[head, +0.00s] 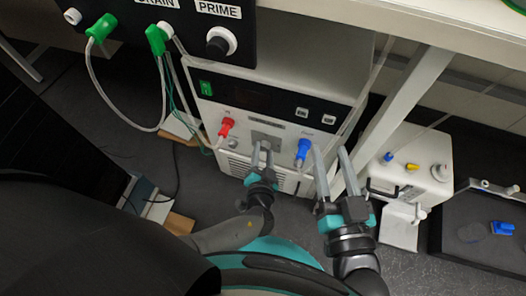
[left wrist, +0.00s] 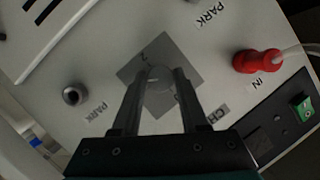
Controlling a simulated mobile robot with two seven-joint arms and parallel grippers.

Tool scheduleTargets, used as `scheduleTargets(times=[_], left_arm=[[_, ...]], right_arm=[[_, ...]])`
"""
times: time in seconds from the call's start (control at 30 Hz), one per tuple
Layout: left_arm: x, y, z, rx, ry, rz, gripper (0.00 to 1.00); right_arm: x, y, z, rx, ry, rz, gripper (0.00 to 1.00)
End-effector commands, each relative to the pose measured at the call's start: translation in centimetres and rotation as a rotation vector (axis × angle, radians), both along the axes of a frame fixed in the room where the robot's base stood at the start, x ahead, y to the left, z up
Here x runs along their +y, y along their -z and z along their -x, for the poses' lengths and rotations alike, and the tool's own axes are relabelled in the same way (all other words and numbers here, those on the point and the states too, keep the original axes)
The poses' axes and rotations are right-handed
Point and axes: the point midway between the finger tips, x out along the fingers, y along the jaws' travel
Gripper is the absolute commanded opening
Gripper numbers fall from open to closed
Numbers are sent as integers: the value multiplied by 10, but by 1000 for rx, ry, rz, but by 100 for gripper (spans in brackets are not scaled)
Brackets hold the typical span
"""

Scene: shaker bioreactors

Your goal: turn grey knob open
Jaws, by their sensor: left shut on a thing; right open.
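The grey knob (left wrist: 160,78) sits on a square grey plate (left wrist: 137,70) on the front of the white unit (head: 276,80). My left gripper (head: 262,147) reaches the front of the unit. In the left wrist view its two fingers (left wrist: 158,85) are shut on the grey knob, one on each side. In the head view the fingers largely cover the knob, and its exact turn angle is hard to tell. My right gripper (head: 331,152) is open and empty, apart from the unit at its right front corner.
A red connector (head: 226,128) and a blue connector (head: 303,150) sit on either side of the knob. A black panel with green connectors (head: 156,40) hangs above with hoses. A white box (head: 410,160) and dark tray (head: 470,255) stand right, beyond a white table leg (head: 400,105).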

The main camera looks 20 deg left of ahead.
Motion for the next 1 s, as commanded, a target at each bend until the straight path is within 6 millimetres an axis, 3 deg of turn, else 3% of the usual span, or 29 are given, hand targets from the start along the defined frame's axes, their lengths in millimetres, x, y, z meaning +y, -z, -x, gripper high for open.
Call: scheduleTargets(times=[0.37,0.4,0.67,1.0], left_arm=[[0,-3,-3,-7,0,-6,0],[0,-3,-3,-8,0,-5,44],[0,-1,-2,-4,0,-5,73],[0,-1,-2,-2,0,-6,73]], right_arm=[[0,0,0,0,0,0,50],[0,0,0,0,0,0,50],[0,0,0,1,0,0,50],[0,0,0,1,0,1,50]])
